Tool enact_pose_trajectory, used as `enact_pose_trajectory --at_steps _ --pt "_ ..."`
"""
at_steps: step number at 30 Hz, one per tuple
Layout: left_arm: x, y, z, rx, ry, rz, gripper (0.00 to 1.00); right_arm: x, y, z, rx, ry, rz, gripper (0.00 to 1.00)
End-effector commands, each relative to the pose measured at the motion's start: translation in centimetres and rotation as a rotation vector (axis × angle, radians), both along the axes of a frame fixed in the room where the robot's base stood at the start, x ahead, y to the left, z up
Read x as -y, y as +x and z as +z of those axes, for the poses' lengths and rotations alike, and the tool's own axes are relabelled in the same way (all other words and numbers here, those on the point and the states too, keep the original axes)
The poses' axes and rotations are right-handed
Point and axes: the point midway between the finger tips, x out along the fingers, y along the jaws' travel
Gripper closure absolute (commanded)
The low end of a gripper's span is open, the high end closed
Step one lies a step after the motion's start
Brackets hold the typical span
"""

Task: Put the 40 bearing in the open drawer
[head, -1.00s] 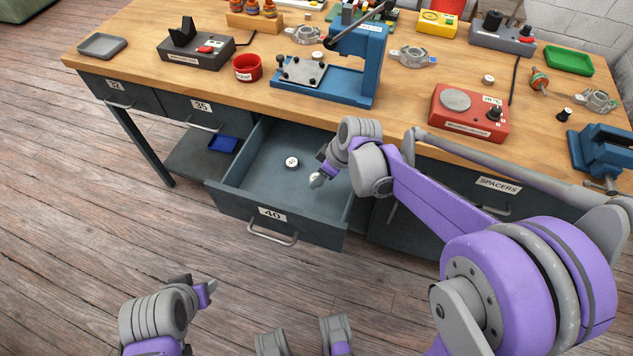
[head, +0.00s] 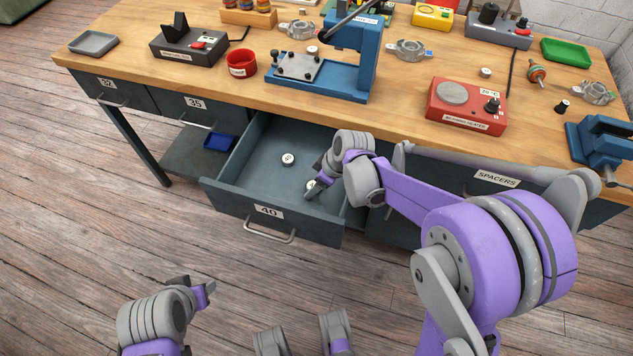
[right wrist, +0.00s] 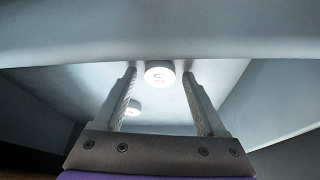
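The drawer labelled 40 (head: 228,201) stands open below the bench. One white-topped bearing (head: 288,159) lies on its floor. A second bearing (head: 311,185) is in the drawer near its front, at my right gripper's fingertips. My right gripper (head: 317,190) reaches down into the drawer. In the right wrist view its fingers (right wrist: 159,82) are apart, with a gap on each side of the bearing (right wrist: 158,74) between their tips. The bearing marks are too small to read surely. My left gripper (head: 198,291) is over the floor, its finger gap unclear.
The drawer's side walls and front panel surround my right gripper closely. Drawers 32 (head: 108,84) and 35 (head: 195,104) are shut. The bench top holds a blue press (head: 352,65), a red heater (head: 467,107) and a red cup (head: 242,64).

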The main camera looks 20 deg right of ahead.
Motion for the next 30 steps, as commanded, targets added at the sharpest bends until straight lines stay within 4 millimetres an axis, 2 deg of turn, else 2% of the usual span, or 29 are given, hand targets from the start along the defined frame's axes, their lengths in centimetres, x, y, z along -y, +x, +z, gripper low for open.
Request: enact_pose_trajectory --at_steps 8,13,24,30 --pt "0.0 0.0 0.0 0.0 0.0 0.0 0.5 0.0 0.0 0.1 0.0 0.0 0.0 0.22" --pt "0.0 0.0 0.5 0.002 0.0 0.0 0.5 0.3 -0.2 1.2 0.0 0.0 -0.001 0.22" --pt "0.0 0.1 2.1 0.007 0.0 0.0 0.5 2.4 -2.2 8.3 0.001 0.001 -0.003 0.22" --pt "0.0 0.1 2.5 0.008 0.0 0.0 0.5 3.2 -3.0 10.8 0.0 0.0 -0.001 0.22"
